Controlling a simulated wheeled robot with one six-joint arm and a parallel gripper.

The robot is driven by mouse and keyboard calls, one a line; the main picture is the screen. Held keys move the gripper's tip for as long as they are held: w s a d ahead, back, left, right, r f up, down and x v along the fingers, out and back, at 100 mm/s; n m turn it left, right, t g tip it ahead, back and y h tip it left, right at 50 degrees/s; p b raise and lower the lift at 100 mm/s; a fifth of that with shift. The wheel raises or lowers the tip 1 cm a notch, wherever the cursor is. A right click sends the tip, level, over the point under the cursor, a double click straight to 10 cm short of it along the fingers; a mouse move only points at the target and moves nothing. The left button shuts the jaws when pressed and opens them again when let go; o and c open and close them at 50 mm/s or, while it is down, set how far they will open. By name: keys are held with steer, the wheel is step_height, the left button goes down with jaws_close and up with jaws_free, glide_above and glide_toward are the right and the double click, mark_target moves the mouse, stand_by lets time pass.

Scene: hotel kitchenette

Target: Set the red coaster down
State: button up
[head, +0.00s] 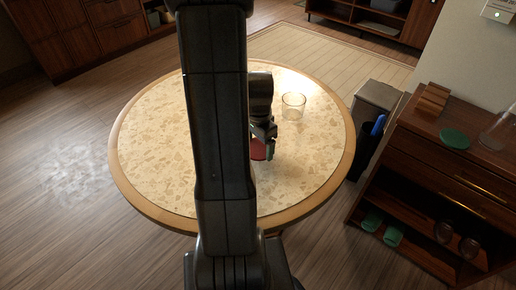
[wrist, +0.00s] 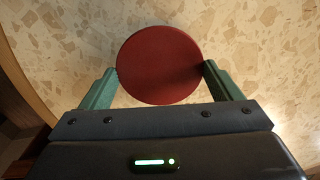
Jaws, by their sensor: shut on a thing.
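The red coaster (head: 258,151) is a flat round disc at my gripper, over the round table (head: 150,165) with its speckled stone top and wooden rim. My arm hides part of it in the head view. In the wrist view the coaster (wrist: 159,60) shows nearly whole, its sides between the two green fingers. My gripper (wrist: 159,78) is shut on it; the gripper also shows in the head view (head: 266,148). I cannot tell whether the coaster touches the tabletop.
A clear glass (head: 293,106) stands on the table behind my gripper. The table's left and front right are bare. At right, a wooden cabinet (head: 430,160) carries a green coaster (head: 454,138) and a wooden rack (head: 432,99). A dark bin (head: 364,140) stands between table and cabinet.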

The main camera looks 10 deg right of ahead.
mark_target(258, 150)
step_height(258, 150, down, 3)
steer(key=shift+r, duration=0.1)
steer(key=shift+r, duration=0.1)
steer(key=shift+s+f+b, duration=0.15)
steer(key=shift+f+b, duration=0.4)
steer(key=shift+b, duration=0.05)
steer(key=o, duration=0.8)
steer(key=shift+s+a+f, duration=0.1)
steer(key=shift+a, duration=0.05)
steer(key=shift+f, duration=0.1)
steer(key=r+p, duration=0.1)
steer(key=r, duration=0.5)
steer(key=r+p, duration=0.1)
steer(key=r, duration=0.6)
steer(key=shift+w+r, duration=0.2)
steer(key=shift+r, duration=0.05)
